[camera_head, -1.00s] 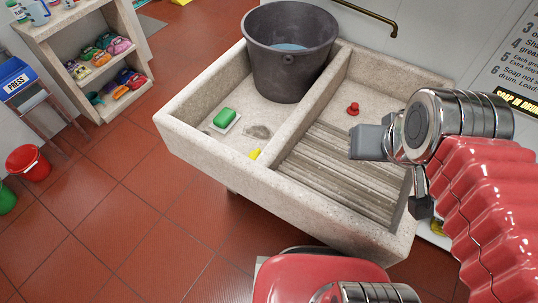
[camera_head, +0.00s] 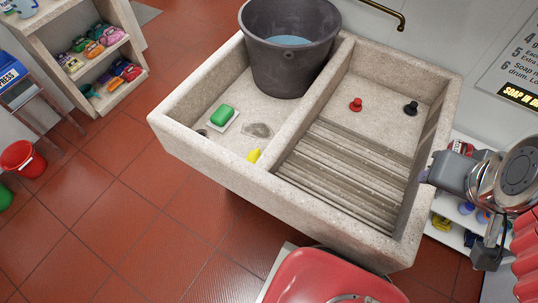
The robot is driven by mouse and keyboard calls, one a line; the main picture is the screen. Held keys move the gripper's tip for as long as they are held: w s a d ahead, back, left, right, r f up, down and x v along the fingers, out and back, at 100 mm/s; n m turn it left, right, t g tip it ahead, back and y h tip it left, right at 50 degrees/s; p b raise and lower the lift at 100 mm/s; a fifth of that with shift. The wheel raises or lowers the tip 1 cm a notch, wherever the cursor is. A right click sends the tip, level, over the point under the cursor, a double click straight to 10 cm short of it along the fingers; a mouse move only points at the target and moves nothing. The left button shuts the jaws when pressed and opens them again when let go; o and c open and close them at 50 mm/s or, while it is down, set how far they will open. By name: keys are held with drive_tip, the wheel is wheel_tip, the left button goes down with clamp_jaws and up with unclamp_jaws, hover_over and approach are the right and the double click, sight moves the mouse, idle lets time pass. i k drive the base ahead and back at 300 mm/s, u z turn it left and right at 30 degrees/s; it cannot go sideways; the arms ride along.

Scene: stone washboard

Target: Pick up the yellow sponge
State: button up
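A small yellow piece, likely the yellow sponge (camera_head: 254,155), lies in the left compartment of the stone washboard sink (camera_head: 200,150), against the divider. My gripper (camera_head: 460,212) is at the right edge of the head view, beyond the sink's right wall and far from the yellow piece. Its two grey fingers are spread apart, with nothing seen between them.
A green sponge (camera_head: 222,114) on a white dish and a dark bucket (camera_head: 290,62) of water share the left compartment. A red plug (camera_head: 356,104) and a black plug (camera_head: 411,108) lie in the right one. A white shelf (camera_head: 448,237) stands right of the sink. Shelves stand upper left.

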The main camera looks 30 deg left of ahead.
sight(253, 156)
drive_tip(key=z, duration=0.9)
drive_tip(key=k, duration=1)
drive_tip(key=u, duration=1.7)
drive_tip(key=i, duration=0.25)
